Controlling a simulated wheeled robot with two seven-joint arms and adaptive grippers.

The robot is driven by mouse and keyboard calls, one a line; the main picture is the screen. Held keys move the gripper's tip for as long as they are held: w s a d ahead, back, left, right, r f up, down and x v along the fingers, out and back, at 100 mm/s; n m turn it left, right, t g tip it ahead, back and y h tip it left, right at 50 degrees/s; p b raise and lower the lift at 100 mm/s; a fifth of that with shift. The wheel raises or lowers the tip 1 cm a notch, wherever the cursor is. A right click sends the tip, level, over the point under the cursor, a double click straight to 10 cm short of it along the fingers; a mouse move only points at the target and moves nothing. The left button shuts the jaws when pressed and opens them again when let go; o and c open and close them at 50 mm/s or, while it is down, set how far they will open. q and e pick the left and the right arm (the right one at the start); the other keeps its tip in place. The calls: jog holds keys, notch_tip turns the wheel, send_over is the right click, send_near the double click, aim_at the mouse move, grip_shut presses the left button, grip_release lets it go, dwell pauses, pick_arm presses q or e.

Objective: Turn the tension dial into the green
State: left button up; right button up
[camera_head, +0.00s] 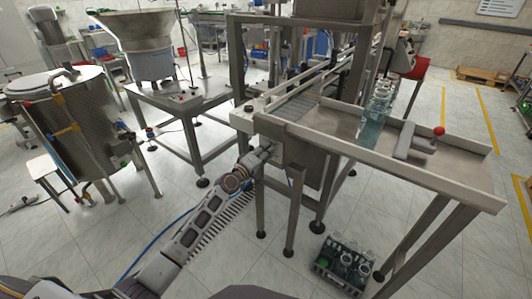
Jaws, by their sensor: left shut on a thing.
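My left arm reaches up from the bottom left to the near end of the conveyor frame (300,155). My left gripper (268,149) is at the side of this frame, just below the belt end, and is shut on a small part there. That part, which fits the tension dial, is hidden behind the fingers, and its green zone and pointer cannot be made out. My right gripper is not in view.
The conveyor belt (297,107) runs to the back. A steel side table (455,160) holds clear bottles (372,122) and a red-knobbed lever (438,132). A crate of bottles (322,264) stands on the floor.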

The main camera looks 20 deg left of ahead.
pick_arm(q)
jog(key=shift+n, duration=0.6)
jog(key=o, duration=0.9)
jog(key=shift+c, duration=0.2)
jog(key=shift+o, duration=0.9)
jog(key=shift+s+a, duration=0.1)
jog(key=shift+s, duration=0.05)
jog(key=v, duration=1.1)
jog(key=shift+s, duration=0.35)
